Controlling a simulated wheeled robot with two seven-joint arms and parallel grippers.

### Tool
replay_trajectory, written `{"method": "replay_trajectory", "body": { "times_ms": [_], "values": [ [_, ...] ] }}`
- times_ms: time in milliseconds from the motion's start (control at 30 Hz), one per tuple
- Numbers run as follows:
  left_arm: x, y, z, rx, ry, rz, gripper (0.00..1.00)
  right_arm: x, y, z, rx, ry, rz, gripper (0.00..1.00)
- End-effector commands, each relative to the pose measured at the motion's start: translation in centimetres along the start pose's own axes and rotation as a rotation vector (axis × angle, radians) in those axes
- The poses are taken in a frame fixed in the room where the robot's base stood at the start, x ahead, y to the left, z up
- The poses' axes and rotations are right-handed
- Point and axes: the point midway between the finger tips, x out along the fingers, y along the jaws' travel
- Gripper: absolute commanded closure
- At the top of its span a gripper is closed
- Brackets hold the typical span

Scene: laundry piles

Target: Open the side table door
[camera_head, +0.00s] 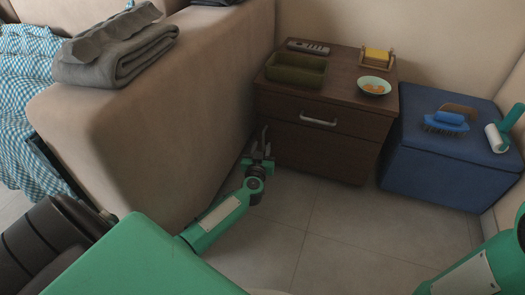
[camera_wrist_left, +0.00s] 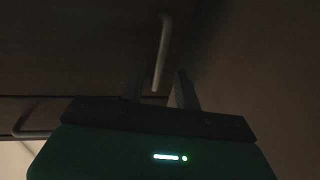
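The dark brown side table (camera_head: 268,104) stands against the wall. Its lower door (camera_head: 325,152) looks shut, below a drawer with a pale bar handle (camera_head: 318,121). My left gripper (camera_head: 262,148) is low at the left edge of the door front. In the left wrist view, the left gripper (camera_wrist_left: 160,88) has its two fingers apart. A bar handle (camera_wrist_left: 164,45) hangs there, with its lower end showing between or just beyond the fingertips; contact cannot be told. The drawer handle also shows in the left wrist view (camera_wrist_left: 32,132). My right gripper is not in view.
A beige sofa (camera_head: 180,120) stands close at the left of the arm. A blue box (camera_head: 430,175) with brushes and a lint roller (camera_head: 497,137) stands right of the table. A dark green basket (camera_head: 296,70) and a bowl (camera_head: 374,86) are on top. The tiled floor (camera_head: 345,235) in front is clear.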

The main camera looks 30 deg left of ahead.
Motion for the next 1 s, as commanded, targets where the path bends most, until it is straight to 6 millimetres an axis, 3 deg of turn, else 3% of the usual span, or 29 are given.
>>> {"method": "replay_trajectory", "body": {
  "times_ms": [200, 500, 533, 700, 1000],
  "values": [
    [1.5, 0.0, 0.0, 0.000, 0.001, 0.001, 0.67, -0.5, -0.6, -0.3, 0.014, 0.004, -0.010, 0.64],
    [1.7, 0.0, -0.1, 0.001, 0.000, 0.001, 0.67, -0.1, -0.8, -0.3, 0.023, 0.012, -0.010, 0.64],
    [1.7, 0.0, -0.1, 0.001, 0.000, 0.001, 0.69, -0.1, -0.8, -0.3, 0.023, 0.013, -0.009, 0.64],
    [1.7, 0.0, -0.1, 0.000, 0.000, 0.000, 1.00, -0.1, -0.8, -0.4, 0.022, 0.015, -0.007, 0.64],
    [1.7, 0.0, -0.1, 0.000, -0.001, -0.005, 1.00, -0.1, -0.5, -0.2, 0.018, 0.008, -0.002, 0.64]
  ]
}}
